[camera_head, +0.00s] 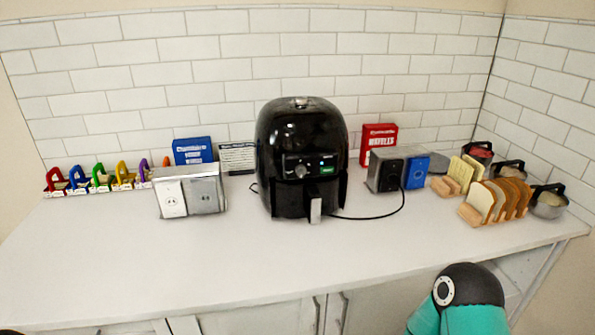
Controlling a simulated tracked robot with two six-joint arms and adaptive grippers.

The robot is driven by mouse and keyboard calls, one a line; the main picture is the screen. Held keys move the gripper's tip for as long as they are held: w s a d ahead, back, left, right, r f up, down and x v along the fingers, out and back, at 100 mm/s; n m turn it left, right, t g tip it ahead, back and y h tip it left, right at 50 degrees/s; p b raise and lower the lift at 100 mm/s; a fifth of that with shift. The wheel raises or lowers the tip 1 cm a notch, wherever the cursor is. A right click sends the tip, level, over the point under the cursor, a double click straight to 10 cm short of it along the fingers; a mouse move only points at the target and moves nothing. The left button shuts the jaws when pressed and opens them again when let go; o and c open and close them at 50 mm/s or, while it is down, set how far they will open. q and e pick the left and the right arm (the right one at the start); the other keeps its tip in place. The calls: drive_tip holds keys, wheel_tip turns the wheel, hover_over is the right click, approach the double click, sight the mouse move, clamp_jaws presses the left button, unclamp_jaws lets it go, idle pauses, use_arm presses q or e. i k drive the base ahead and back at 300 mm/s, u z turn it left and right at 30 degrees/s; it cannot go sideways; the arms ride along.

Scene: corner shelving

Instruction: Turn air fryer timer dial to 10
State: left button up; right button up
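The black air fryer (284,130) stands upright in the middle of the white counter, against the tiled wall. Its round timer dial (300,170) is on the front panel, beside a small green-lit patch (327,170). The dial's setting is too small to read. The fryer's drawer handle (315,209) points forward below the panel. Neither of my grippers is in view. A teal and dark grey part of my own arm shows at the bottom right, below the counter edge and apart from the fryer.
A double outlet box (172,198) stands left of the fryer, with several coloured clips farther left. A black cord (375,217) lies right of the fryer. The front counter is clear.

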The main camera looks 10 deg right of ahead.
sight(300, 170)
drive_tip(key=z, duration=0.1)
drive_tip(key=k, duration=1)
drive_tip(key=z, duration=0.8)
drive_tip(key=i, duration=1.55)
drive_tip(key=u, duration=2.3)
